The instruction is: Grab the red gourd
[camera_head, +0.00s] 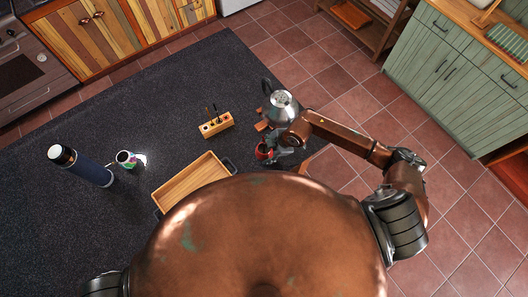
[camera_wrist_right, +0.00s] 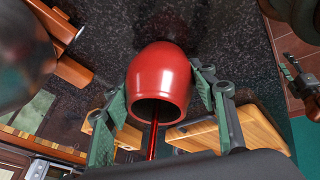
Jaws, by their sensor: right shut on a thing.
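The red gourd (camera_head: 263,151) is at the right end of the dark table in the head view. In the right wrist view the gourd (camera_wrist_right: 160,78) shows glossy and rounded, with its dark opening toward the camera and a thin red straw coming out. My right gripper (camera_head: 275,151) is shut on the gourd, with one green-grey finger on each side of it in the wrist view (camera_wrist_right: 160,98). Whether the gourd touches the table is hard to tell. My left gripper is not in view.
A metal kettle (camera_head: 281,104) stands just behind the right gripper. A small wooden holder (camera_head: 217,124) with dark-handled tools and a wooden tray (camera_head: 186,187) are to the left. A patterned mug (camera_head: 126,159) and a blue flask (camera_head: 90,171) stand further left. The far table middle is clear.

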